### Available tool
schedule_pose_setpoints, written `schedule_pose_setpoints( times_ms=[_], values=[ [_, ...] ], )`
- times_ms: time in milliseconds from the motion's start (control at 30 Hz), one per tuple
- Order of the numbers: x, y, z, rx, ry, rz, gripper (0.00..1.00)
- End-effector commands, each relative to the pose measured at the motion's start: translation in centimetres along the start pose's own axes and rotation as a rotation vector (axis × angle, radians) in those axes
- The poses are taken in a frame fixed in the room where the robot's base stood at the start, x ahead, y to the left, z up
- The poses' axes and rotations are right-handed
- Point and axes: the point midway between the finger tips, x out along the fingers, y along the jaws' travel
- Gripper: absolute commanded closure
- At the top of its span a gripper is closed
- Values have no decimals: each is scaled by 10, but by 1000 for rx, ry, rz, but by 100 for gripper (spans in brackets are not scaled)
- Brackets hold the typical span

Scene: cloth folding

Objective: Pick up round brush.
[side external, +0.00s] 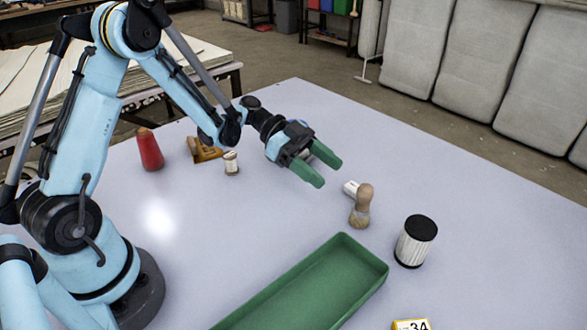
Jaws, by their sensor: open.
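My gripper (328,173) is open, with its two green fingers apart and nothing seen between them. It hangs above the table, up and left of a wooden knob-shaped piece (361,206) with a rounded top. A small white piece (350,188) is beside or behind that wooden piece; I cannot tell whether they are joined. A white, ribbed cylinder with a black top (411,248) stands upright to the right of the wooden piece. I cannot tell for sure which of these is the round brush. My gripper appears apart from all of them.
A long green tray (377,277) lies at the front. A red cone (150,150), a yellow-brown item (206,153) and a small spool (231,164) stand left of my gripper. A yellow number marker (411,325) is at the bottom edge. The table's (480,200) right part is clear.

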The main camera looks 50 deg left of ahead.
Motion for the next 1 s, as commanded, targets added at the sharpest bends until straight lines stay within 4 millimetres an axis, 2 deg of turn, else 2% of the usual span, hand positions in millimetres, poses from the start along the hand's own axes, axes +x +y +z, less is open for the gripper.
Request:
schedule_pose_setpoints(
  times_ms=[133,400,667,1000],
  values=[
    [12,0,1,18,13,6,38],
    [56,0,0,15,11,6,38],
    [75,-1,-1,15,10,5,38],
    [117,-6,-6,14,9,4,38]
  ],
)
